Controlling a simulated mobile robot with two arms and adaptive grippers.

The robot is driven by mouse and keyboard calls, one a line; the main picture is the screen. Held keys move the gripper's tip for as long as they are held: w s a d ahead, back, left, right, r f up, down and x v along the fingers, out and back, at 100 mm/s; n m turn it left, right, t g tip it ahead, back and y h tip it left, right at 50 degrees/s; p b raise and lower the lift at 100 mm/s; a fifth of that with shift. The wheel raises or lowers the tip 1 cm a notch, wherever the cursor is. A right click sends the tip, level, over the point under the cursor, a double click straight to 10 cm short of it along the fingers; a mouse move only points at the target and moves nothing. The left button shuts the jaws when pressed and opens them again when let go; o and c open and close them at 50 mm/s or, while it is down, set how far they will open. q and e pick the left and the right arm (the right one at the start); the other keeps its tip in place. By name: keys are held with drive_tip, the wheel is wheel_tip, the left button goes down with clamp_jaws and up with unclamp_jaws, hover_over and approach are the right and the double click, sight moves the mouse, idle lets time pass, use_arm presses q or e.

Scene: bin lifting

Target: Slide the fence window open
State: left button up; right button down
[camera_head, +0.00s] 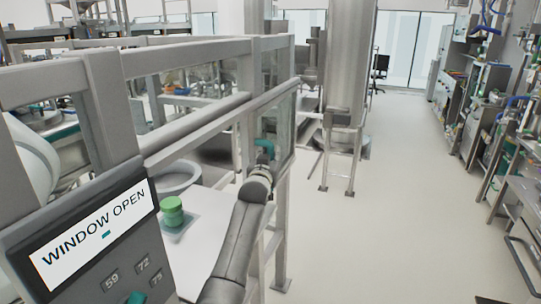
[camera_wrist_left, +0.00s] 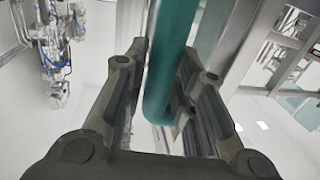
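The fence window (camera_head: 281,124) is a clear pane in a grey frame at the right end of the fence. A teal handle (camera_head: 266,146) sits on it. My left arm reaches up from the bottom of the head view, and my left gripper (camera_head: 264,160) is at the handle. In the left wrist view the teal handle (camera_wrist_left: 168,75) stands between the two dark fingers of my left gripper (camera_wrist_left: 162,60). The fingers are apart, with a thin gap on the handle's left side; contact on the right side is unclear. My right gripper is not in view.
A panel reading "WINDOW OPEN" (camera_head: 95,238) is at the front left. Inside the fence are a table (camera_head: 207,235) and a green-lidded container (camera_head: 172,212). A steel tank (camera_head: 348,65) stands behind the fence. The floor to the right is clear, with benches along the right wall.

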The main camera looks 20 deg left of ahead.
use_arm(q)
drive_tip(key=shift+o, duration=1.1)
drive_tip(key=shift+w+r, duration=0.1)
drive_tip(key=shift+r, duration=0.05)
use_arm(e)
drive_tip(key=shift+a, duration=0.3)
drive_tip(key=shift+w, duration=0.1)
use_arm(q)
drive_tip(key=s+d, duration=0.1)
drive_tip(key=s, duration=1.1)
drive_tip(key=shift+d, duration=0.4)
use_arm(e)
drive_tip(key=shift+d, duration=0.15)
